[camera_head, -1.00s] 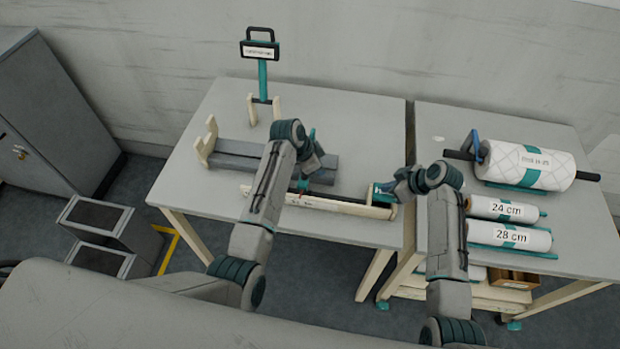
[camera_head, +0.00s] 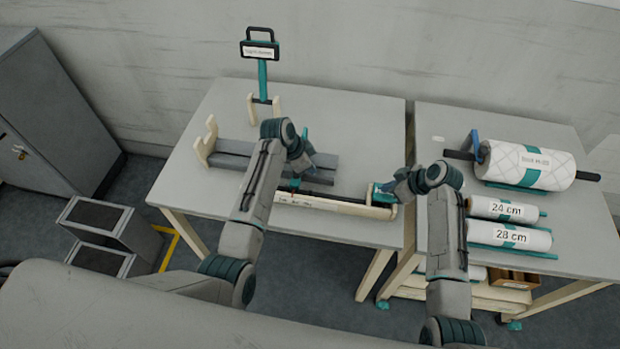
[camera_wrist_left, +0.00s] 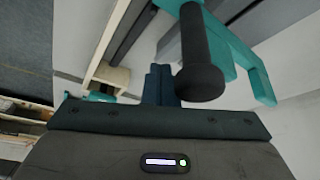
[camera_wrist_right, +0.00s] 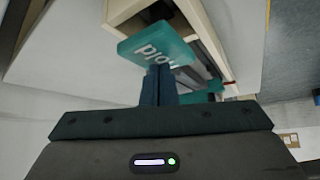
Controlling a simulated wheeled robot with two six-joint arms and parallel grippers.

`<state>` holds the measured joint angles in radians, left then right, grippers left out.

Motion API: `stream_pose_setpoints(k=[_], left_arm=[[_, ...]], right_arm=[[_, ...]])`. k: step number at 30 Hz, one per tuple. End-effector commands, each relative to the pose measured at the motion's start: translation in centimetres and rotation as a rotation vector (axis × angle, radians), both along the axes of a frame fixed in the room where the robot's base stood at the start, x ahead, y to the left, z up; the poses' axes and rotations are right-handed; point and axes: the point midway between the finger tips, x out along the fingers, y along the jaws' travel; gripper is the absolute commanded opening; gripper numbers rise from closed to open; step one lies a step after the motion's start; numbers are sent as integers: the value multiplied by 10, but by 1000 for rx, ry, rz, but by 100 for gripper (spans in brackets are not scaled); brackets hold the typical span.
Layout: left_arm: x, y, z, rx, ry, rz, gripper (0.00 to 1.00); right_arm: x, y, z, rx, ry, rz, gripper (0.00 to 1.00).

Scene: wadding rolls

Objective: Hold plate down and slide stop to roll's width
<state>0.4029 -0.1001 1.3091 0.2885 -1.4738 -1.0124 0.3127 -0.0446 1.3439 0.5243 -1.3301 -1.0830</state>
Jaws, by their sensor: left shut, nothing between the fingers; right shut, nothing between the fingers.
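The hold plate (camera_head: 381,194) is a small teal plate at the right end of the pale wooden rail (camera_head: 335,205). It also shows in the right wrist view (camera_wrist_right: 160,48), with upside-down lettering. My right gripper (camera_head: 394,189) is shut, with its fingertips (camera_wrist_right: 158,80) at the plate's edge, apparently pressing on it. The stop is teal with a black knob (camera_wrist_left: 202,55) and a teal bracket (camera_wrist_left: 250,65). In the head view its teal top (camera_head: 305,138) shows behind my left gripper (camera_head: 302,172). That gripper is shut and empty, its fingers (camera_wrist_left: 160,82) beside the knob; contact cannot be told.
Grey bars (camera_head: 240,157) lie in the wooden frame behind the rail. A sign on a teal post (camera_head: 262,75) stands at the back. On the right table are a large quilted roll (camera_head: 535,166), a 24 cm roll (camera_head: 490,208) and a 28 cm roll (camera_head: 490,233).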

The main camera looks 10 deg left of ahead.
Motion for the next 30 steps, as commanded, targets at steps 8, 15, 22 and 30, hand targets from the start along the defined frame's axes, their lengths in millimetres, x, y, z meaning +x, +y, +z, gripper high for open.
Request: stream_pose_setpoints(k=[8,15,22,30], left_arm=[[0,8,-1,0,0,0,0],[0,14,-1,1,0,0,0],[0,20,-1,1,0,1,0],[0,26,0,0,0,1,0]], right_arm=[[-2,-1,-3,-2,6,1,0],[-2,-1,-3,-3,6,0,0],[-2,-1,-3,-3,6,0,0],[-2,-1,-3,-3,6,0,0]])
